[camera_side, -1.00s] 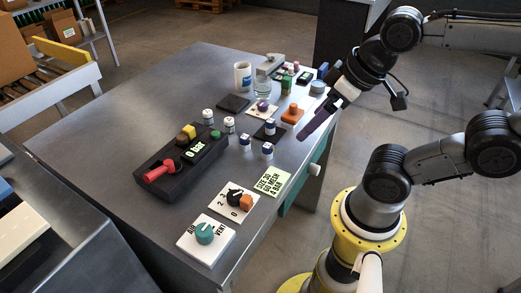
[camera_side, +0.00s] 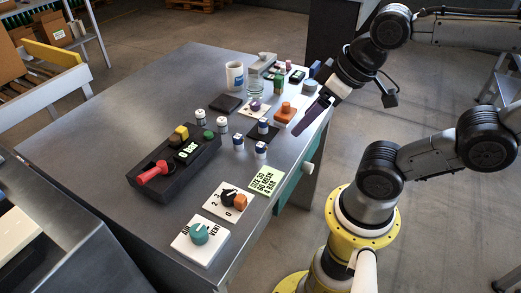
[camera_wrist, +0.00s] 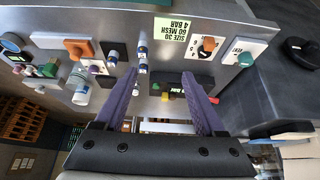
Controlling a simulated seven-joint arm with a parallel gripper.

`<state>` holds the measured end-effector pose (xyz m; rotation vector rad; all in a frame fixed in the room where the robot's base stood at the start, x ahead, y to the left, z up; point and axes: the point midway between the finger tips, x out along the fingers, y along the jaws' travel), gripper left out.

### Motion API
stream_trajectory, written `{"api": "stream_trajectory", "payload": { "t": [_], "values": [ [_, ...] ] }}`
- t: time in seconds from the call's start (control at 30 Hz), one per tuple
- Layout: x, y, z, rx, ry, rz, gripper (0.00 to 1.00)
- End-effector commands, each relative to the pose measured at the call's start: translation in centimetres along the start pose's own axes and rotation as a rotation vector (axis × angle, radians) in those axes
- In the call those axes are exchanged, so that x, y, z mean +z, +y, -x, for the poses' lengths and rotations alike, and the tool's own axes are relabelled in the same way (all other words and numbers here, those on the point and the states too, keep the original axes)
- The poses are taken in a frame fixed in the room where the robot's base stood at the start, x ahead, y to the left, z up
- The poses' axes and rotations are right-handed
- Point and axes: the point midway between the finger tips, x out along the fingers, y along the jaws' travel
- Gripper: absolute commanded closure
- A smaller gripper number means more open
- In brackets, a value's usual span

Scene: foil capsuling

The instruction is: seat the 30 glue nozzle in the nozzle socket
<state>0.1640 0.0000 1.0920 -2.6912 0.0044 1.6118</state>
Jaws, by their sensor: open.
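Several small white cylinders with dark or blue bands stand on the table, including a blue-banded one (camera_side: 261,150) and a dark-banded one (camera_side: 199,118). Their markings are too small to read, so I cannot tell which is the 30 nozzle. The blue-banded one (camera_wrist: 142,55) also shows in the wrist view, beyond and between my fingers. My gripper (camera_side: 297,131) is open and empty, above the table's right edge. Its purple fingers (camera_wrist: 168,78) are spread wide.
A black console (camera_side: 174,170) with a red lever occupies the table's middle. A green card (camera_side: 262,180) reads "SIZE 30, 60 MESH, 4 BAR". Dial plates, one with a teal knob (camera_side: 200,236), lie in front. The table's left side is clear.

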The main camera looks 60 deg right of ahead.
Motion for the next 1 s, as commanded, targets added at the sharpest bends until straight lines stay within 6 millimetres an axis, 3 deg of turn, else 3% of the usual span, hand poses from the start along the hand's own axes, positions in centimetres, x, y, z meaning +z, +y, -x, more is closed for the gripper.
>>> {"api": "stream_trajectory", "payload": {
  "t": [0.13,0.23,0.57,0.8,1.0],
  "values": [
    [0.2,0.0,0.0,0.000,-0.008,-0.107,0.28],
    [-0.3,0.0,0.6,0.001,-0.007,-0.282,0.28],
    [-5.4,0.7,0.6,0.086,-0.121,-1.063,0.28],
    [-10.2,2.5,-3.5,0.287,-0.245,-1.612,0.28],
    [-11.6,4.0,-7.5,0.401,-0.324,-1.716,0.28]
  ]
}}
